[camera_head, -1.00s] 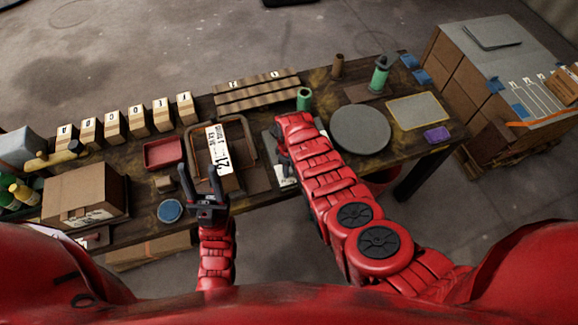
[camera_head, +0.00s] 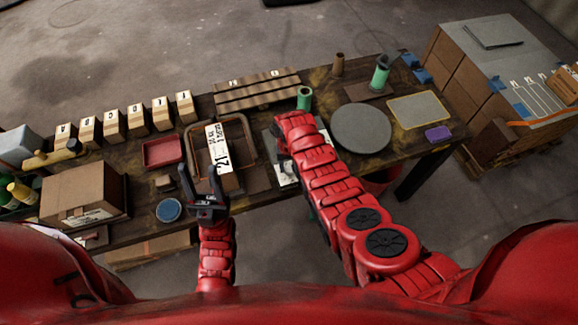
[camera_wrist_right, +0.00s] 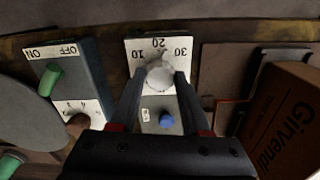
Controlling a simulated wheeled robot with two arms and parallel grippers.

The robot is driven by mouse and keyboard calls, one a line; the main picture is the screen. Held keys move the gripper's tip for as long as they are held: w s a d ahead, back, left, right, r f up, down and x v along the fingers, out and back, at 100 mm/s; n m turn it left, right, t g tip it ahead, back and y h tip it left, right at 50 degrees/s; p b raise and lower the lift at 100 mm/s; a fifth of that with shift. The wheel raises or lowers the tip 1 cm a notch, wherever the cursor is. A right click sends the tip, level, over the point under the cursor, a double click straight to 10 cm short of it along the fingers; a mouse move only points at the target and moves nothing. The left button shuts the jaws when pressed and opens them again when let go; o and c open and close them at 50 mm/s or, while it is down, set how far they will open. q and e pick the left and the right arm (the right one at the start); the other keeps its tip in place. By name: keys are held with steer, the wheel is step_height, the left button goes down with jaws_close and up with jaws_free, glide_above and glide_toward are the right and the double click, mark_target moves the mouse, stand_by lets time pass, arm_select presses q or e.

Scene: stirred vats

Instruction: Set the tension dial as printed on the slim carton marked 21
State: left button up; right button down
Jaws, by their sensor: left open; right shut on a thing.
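The slim carton (camera_head: 222,158) stands in a brown tray, with a white label reading 21 and smaller print I cannot read. The dial's pale knob (camera_wrist_right: 160,74) sits on a panel with a white scale (camera_wrist_right: 158,49) marked 10, 20, 30, seen upside down in the right wrist view. My right gripper (camera_wrist_right: 160,80) is shut on the knob; no pointer is clear. In the head view my arm hides the right gripper and most of the dial panel. My left gripper (camera_head: 202,182) is open and empty, in front of the carton's near left side.
Beside the dial is an ON/OFF box (camera_wrist_right: 65,75) with a green handle. A blue button (camera_wrist_right: 166,120) is on the dial panel. A printed brown carton (camera_wrist_right: 285,120) stands at the right wrist view's right. A grey disc (camera_head: 361,128) and red tray (camera_head: 162,153) lie on the table.

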steer(key=m+b, duration=0.1)
steer(key=m, duration=0.1)
steer(key=shift+f+m, duration=0.15)
steer(key=shift+m, duration=0.25)
steer(key=shift+m+b, duration=0.65)
steer(key=shift+m, duration=0.95)
steer(key=shift+r, duration=0.2)
steer(key=shift+c, duration=1.9)
jaws_free()
